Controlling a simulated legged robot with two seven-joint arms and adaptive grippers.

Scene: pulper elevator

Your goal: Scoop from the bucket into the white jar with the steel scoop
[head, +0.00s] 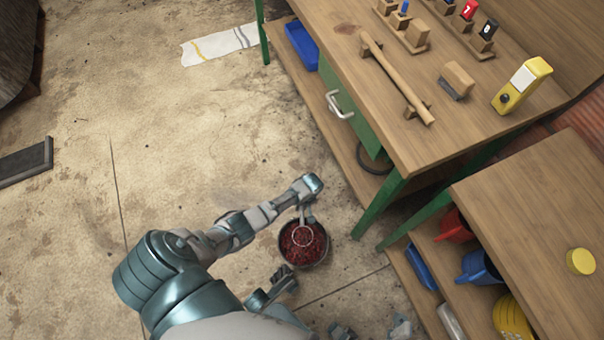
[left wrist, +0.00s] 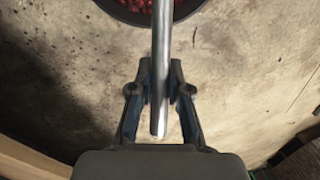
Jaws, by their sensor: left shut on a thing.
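My left gripper (head: 307,208) is shut on the handle of the steel scoop (head: 303,235). The left wrist view shows the bright handle (left wrist: 161,70) between the two fingers of the left gripper (left wrist: 160,78). The scoop's round head is over or in the bucket (head: 283,252), which stands on the floor and holds small red pieces; I cannot tell if the head touches them. The bucket's dark rim also shows in the left wrist view (left wrist: 125,12). I cannot make out a white jar.
A wooden workbench (head: 385,90) with green legs stands at the upper right. A second wooden top (head: 540,200) carries a yellow round item (head: 581,262). Red (head: 455,226) and blue (head: 478,268) containers sit on the shelf below. The floor left of the bucket is mostly clear.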

